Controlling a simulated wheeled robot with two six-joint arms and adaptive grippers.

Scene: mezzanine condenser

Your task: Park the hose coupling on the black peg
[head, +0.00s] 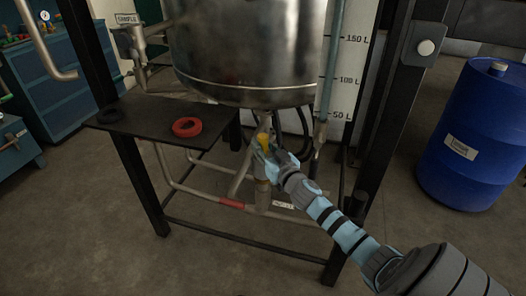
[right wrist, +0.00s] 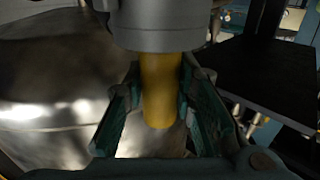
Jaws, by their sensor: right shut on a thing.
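My right gripper (head: 266,147) is under the steel vessel, in front of its lower pipework. In the right wrist view its fingers (right wrist: 160,105) stand on both sides of a yellow cylinder (right wrist: 158,90) and are shut on it. The cylinder joins a wide grey collar (right wrist: 160,30); it appears to be the hose coupling. A little of its yellow shows in the head view (head: 264,139). Whether it is joined to the pipe there cannot be told. I cannot make out a black peg for certain. My left gripper is not in view.
The steel vessel (head: 247,50) hangs close above the gripper. Black frame posts stand around. A blue drum (head: 474,135) is at right; open floor lies in front.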

